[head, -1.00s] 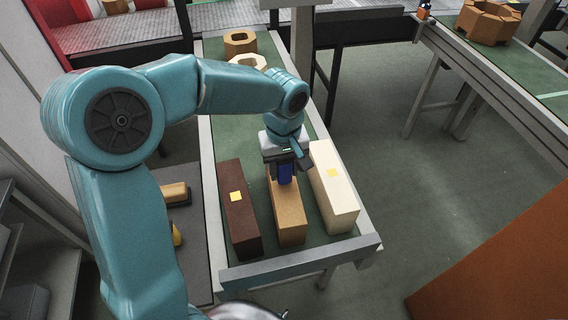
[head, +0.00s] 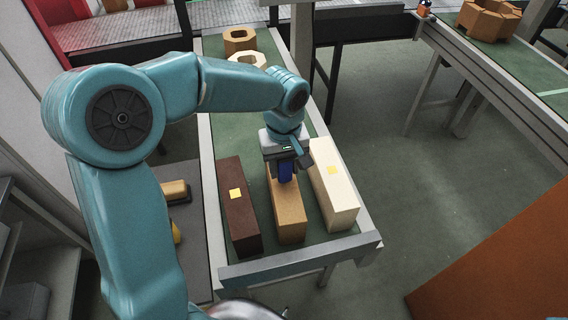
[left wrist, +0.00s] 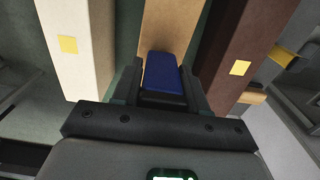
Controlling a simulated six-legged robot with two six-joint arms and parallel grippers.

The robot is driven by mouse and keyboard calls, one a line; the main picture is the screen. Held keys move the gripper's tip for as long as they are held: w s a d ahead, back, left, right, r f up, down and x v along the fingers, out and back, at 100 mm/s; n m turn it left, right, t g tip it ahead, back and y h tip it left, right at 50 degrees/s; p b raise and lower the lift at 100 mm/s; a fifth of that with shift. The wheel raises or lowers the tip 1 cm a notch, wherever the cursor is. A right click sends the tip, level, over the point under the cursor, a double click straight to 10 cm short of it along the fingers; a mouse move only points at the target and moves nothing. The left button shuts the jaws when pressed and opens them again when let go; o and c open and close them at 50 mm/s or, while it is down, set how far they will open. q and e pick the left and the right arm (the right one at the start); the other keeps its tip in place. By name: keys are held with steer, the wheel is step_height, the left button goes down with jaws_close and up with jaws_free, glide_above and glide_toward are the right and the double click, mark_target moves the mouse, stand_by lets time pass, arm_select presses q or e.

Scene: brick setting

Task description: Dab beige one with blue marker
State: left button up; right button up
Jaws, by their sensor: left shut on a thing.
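Three long bricks lie side by side on the green conveyor: a dark brown brick (head: 240,215), a tan brick (head: 290,218) in the middle and a cream brick (head: 336,195) on the right. The brown and cream bricks each bear a yellow square; none shows on the visible part of the tan brick. My left gripper (head: 286,165) is shut on a blue marker (head: 286,174), over the far part of the tan brick. In the left wrist view the blue marker (left wrist: 161,72) sits between the fingers, in front of the tan brick (left wrist: 172,28). I cannot tell whether they touch.
Ring-shaped blocks (head: 240,40) stand farther back on the conveyor. A metal end bar (head: 300,262) closes its near end. Another conveyor with a brown ring block (head: 488,20) is at upper right.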

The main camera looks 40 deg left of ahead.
arm_select(q)
steer(key=shift+f+b, duration=0.4)
steer(key=shift+f, duration=0.05)
stand_by(1.2)
step_height(320, 180, up, 7)
steer(key=p, duration=0.5)
steer(key=shift+f, duration=0.2)
steer(key=shift+r, duration=0.35)
steer(key=shift+f, duration=0.1)
steer(key=shift+s, duration=0.1)
